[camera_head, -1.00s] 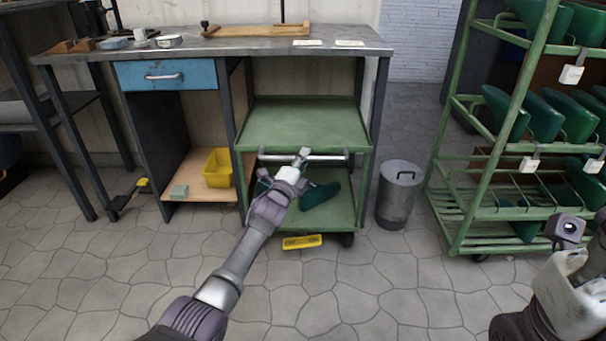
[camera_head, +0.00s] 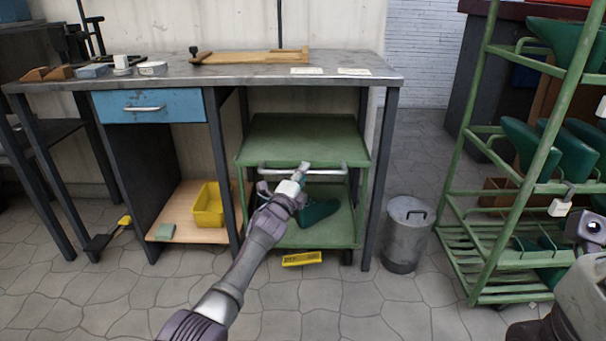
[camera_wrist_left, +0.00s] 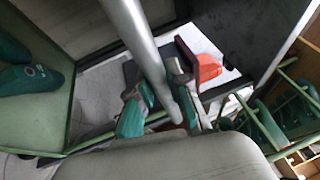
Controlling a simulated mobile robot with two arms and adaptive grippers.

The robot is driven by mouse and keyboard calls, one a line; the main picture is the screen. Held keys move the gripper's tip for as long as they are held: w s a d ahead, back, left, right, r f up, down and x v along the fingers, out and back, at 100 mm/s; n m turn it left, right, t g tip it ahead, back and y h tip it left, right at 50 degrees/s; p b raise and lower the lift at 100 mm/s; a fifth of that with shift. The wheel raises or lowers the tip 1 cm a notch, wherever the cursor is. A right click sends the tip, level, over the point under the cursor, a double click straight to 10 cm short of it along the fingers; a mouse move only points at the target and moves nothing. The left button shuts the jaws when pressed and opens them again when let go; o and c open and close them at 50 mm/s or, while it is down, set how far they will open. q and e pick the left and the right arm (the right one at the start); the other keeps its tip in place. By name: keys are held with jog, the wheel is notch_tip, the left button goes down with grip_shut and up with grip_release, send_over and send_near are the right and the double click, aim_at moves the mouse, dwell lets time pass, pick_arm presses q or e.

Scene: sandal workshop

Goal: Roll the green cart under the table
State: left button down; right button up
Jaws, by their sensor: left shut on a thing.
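The green cart (camera_head: 305,141) stands in the right bay under the metal-topped table (camera_head: 250,71), its front about level with the table's front legs. A dark green sandal-like piece (camera_head: 318,211) lies on its lower shelf. My left gripper (camera_head: 299,174) is shut on the cart's grey handle bar (camera_head: 330,172), near the middle of the bar. In the left wrist view the bar (camera_wrist_left: 143,48) runs between the fingers (camera_wrist_left: 166,100).
A grey metal bin (camera_head: 406,235) stands right of the table's right leg. A green rack (camera_head: 487,235) is farther right. A yellow marker (camera_head: 301,258) lies on the floor before the cart. A yellow bin (camera_head: 208,205) sits on the low wooden shelf left of the cart.

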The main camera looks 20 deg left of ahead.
pick_arm(q)
jog(key=shift+f, duration=0.1)
jog(key=c, duration=1.1)
grip_release()
jog(key=v, duration=1.2)
